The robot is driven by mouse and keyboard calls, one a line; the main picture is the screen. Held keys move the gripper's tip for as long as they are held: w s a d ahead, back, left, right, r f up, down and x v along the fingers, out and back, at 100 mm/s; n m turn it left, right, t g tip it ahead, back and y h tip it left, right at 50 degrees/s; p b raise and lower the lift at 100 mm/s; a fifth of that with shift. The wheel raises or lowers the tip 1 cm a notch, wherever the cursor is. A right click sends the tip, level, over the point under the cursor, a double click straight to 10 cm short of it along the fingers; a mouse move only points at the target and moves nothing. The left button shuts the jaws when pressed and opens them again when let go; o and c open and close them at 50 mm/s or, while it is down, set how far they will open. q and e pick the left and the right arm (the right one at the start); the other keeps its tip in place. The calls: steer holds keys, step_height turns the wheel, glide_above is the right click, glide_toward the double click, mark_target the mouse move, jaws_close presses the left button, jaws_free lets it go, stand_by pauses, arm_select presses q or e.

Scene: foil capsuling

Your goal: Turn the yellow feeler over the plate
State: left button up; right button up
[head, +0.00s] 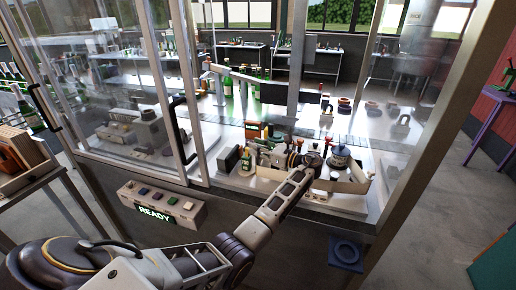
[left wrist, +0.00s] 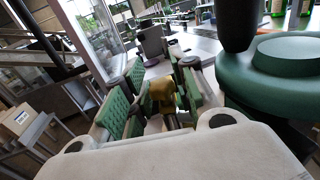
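My left gripper (head: 303,160) reaches in over the bench, among small fixtures. In the left wrist view its two green-padded fingers (left wrist: 160,95) stand apart. A yellow piece (left wrist: 162,90), likely the feeler, shows between them; contact with the pads is unclear. In the head view the gripper and crowded parts hide the feeler, and I cannot make out the plate for sure. A large green round part (left wrist: 270,75) with a black post (left wrist: 238,22) is close on the right of the wrist view. My right gripper is not in view.
A glass panel (head: 118,90) and frame post (head: 188,85) close off the left. A button box (head: 160,203) reads READY. More bottles (head: 243,83) stand behind.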

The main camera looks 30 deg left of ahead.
arm_select(q)
steer(key=shift+o, duration=1.1)
steer(key=shift+m+t+h, duration=0.3)
steer(key=shift+m+t, duration=1)
steer(key=shift+t, duration=0.8)
steer(key=shift+m+t+h+b, duration=0.7)
steer(key=shift+m+t, duration=0.5)
steer(key=shift+t, duration=0.4)
steer(key=shift+m+t+b, duration=0.35)
steer(key=shift+m+t, duration=0.05)
steer(key=shift+t, duration=0.2)
